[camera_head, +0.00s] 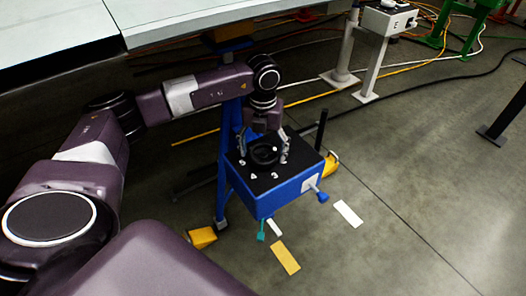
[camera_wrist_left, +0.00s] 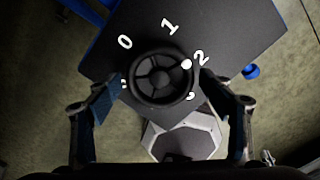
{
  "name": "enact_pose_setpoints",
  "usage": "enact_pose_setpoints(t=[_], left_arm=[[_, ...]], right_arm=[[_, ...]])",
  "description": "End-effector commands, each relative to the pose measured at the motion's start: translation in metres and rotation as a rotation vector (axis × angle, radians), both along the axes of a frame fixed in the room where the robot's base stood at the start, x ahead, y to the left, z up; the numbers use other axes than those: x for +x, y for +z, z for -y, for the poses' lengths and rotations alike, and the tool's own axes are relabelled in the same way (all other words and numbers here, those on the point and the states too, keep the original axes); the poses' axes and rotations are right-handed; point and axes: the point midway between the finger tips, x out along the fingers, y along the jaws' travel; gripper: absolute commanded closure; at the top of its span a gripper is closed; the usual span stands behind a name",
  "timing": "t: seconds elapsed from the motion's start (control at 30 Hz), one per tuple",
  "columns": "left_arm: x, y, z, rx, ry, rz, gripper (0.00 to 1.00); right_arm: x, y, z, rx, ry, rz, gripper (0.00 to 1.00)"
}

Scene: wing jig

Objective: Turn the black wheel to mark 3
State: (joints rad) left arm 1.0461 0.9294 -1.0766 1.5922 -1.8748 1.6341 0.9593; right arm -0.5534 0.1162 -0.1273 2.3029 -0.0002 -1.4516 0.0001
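The black wheel (camera_head: 264,153) sits on the black top of a blue box (camera_head: 254,196). In the left wrist view the wheel (camera_wrist_left: 160,78) carries a white dot beside the mark 2 (camera_wrist_left: 202,57). Marks 0 (camera_wrist_left: 125,43) and 1 (camera_wrist_left: 169,25) are clear there. Mark 3 (camera_head: 274,175) shows on the near side in the head view; in the wrist view it is partly hidden. My left gripper (camera_head: 264,146) points down over the wheel, one finger on each side. Its fingers look apart, with small gaps to the rim; contact is unclear. My right gripper is out of view.
The box stands on a blue stand (camera_head: 225,150) with yellow feet. A teal knob (camera_head: 262,235) and a blue knob (camera_head: 322,197) stick out from the box. A pale work surface (camera_head: 180,18) lies behind. Cables cross the floor; the floor at right is mostly clear.

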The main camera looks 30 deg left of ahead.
Motion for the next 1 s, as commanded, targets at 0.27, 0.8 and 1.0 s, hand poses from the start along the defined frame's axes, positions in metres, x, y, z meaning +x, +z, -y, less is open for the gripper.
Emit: enact_pose_setpoints(t=[0.27,0.8,1.0], left_arm=[[0.000,0.000,0.000,0.000,0.000,0.000,0.60],[0.000,0.001,0.000,0.000,-0.153,-0.001,0.63],[0.000,0.001,-0.001,0.000,-0.326,-0.001,0.63]], right_arm=[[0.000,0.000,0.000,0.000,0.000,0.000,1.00],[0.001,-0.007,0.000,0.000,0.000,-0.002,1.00],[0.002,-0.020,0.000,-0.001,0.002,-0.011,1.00]])
